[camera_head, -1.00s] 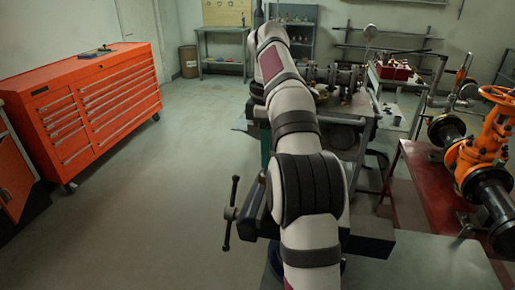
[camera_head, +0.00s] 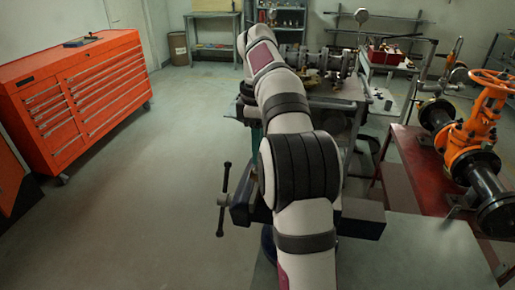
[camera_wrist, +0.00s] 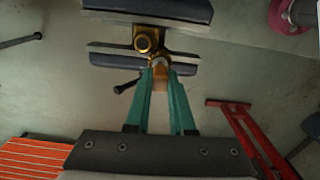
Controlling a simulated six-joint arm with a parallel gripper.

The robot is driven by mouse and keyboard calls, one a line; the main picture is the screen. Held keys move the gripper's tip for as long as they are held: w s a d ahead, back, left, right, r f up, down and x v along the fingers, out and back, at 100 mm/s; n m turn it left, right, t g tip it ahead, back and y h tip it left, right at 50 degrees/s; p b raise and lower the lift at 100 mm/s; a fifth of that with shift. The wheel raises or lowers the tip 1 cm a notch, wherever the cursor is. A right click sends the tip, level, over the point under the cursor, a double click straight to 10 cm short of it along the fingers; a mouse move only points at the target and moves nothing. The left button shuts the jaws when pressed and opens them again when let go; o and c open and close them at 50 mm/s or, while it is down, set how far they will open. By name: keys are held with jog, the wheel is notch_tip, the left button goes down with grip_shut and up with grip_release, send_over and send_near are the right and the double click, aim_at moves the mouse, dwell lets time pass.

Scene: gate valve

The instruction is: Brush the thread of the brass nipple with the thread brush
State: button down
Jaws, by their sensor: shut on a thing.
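In the wrist view my gripper (camera_wrist: 160,82) has its two teal fingers closed on the thread brush (camera_wrist: 160,76). Only a short orange-brown part of the brush shows between the fingertips. The brass nipple (camera_wrist: 147,41) shows as a golden round fitting between the two dark jaws of a vise (camera_wrist: 115,60). The brush end lies close beside the brass at the edge of the near jaw. I cannot tell whether bristles and thread touch. In the head view my own arm hides the gripper, brush and nipple; the vise (camera_head: 362,222) shows partly behind it.
The vise handle (camera_head: 223,200) sticks out left of my arm. An orange gate valve (camera_head: 470,140) on a red stand (camera_head: 405,150) is at the right. A workbench (camera_head: 335,100) with flanged parts lies ahead. An orange tool cabinet (camera_head: 85,100) stands left, with free floor between.

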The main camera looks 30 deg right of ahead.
jog(key=shift+d, duration=0.45)
dwell(0.6)
